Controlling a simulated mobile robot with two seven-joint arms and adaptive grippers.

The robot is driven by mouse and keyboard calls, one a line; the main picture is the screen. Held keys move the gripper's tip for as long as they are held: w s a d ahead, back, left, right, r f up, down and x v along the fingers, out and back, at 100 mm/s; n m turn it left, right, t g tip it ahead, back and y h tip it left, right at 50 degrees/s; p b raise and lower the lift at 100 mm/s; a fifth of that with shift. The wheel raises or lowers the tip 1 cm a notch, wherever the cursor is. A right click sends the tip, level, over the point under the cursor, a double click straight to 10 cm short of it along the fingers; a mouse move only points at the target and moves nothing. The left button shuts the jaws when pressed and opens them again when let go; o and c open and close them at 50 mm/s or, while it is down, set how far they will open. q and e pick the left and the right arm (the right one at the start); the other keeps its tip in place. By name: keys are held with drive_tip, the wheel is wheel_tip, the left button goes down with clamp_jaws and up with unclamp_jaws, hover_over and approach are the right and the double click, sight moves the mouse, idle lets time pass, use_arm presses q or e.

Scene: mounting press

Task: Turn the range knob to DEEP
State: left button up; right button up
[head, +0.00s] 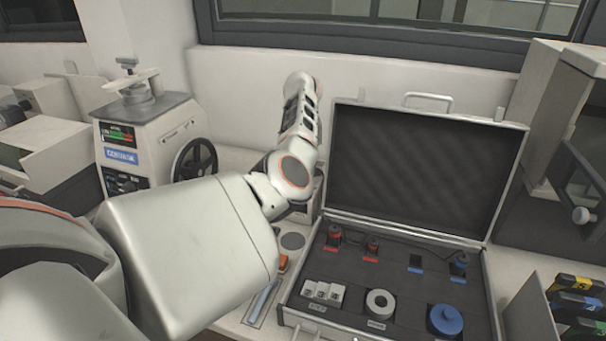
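I cannot make out a range knob or the word DEEP in the head view. A grey machine (160,125) at the left has a red and green gauge, a blue label and a dark lower panel (122,184) with small controls too small to read. Another pale unit (312,190) stands by the wall, mostly hidden behind my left arm. My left arm crosses from the left and its far part rises in front of the wall. No fingers of my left gripper show. My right arm and gripper do not show.
An open case (505,200) with red and blue fittings, white blocks, a white ring (379,304) and a blue round piece (445,320) fills the centre right. A black handwheel (196,160) is on the grey machine's side. A cabinet (570,130) stands right.

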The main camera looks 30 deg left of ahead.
use_arm(q)
drive_tip(key=o, duration=1.1)
drive_tip(key=shift+r, duration=0.1)
wheel_tip(320, 180, up, 12)
idle(0.5)
